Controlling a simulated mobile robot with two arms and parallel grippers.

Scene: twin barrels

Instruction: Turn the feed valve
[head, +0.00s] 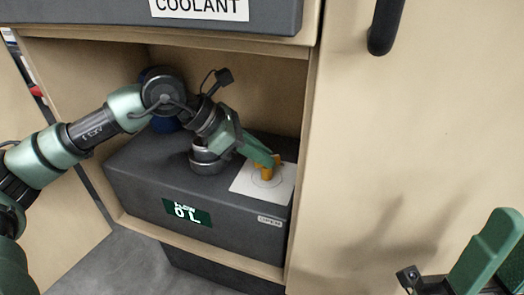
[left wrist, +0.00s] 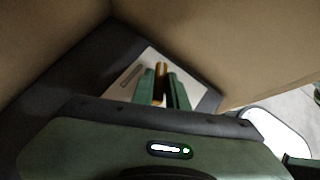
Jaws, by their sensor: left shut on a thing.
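The yellow-orange feed valve handle (head: 267,173) stands on a white plate (head: 247,186) on top of a dark grey box (head: 150,180) inside a beige cabinet. My left gripper (head: 270,164) reaches in from the left and is shut on the valve handle. In the left wrist view the handle (left wrist: 161,80) stands between the two green fingers (left wrist: 162,88). The fingers hide part of it. A round mark shows on the plate around the handle. My right gripper (head: 490,260) is at the lower right, far from the valve; its fingertips and gap are not clear.
The cabinet's back and right walls stand close around the box. A black handle (head: 385,25) hangs at the upper right.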

